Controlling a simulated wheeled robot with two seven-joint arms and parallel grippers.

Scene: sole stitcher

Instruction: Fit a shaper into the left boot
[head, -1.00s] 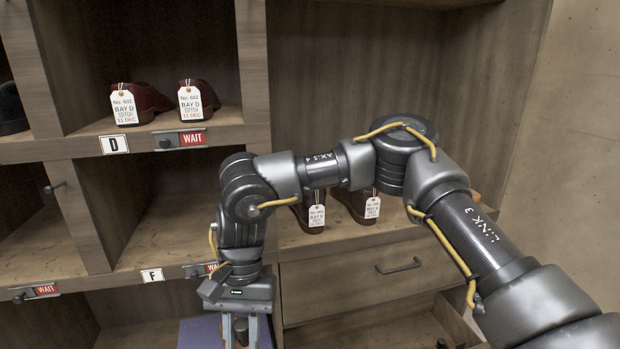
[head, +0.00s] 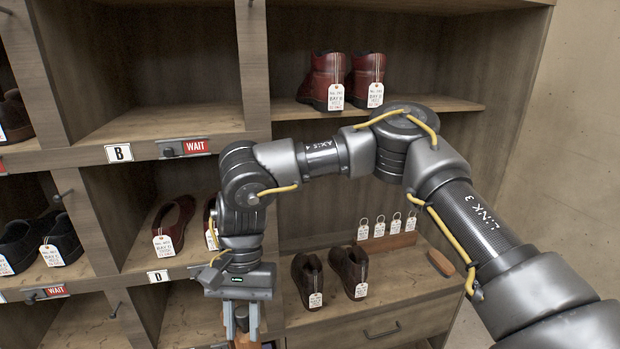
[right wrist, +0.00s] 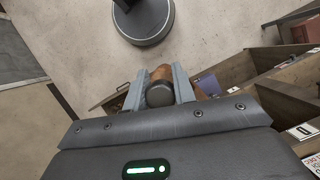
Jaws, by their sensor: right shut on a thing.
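My right gripper (head: 241,328) hangs down at the lower middle of the head view. It is shut on a shaper with a dark round end, which shows in the right wrist view (right wrist: 159,95) with orange-brown wood behind it. The held shaper is apart from both boots. My left gripper is out of view.
Red boots (head: 328,78) stand on the shelf above. A tag rack (head: 387,240) and a brown brush-like block (head: 440,262) lie behind and right of the brown boots. Cubbies with shoes (head: 172,222) are at left. A divider post (head: 255,80) stands behind the gripper.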

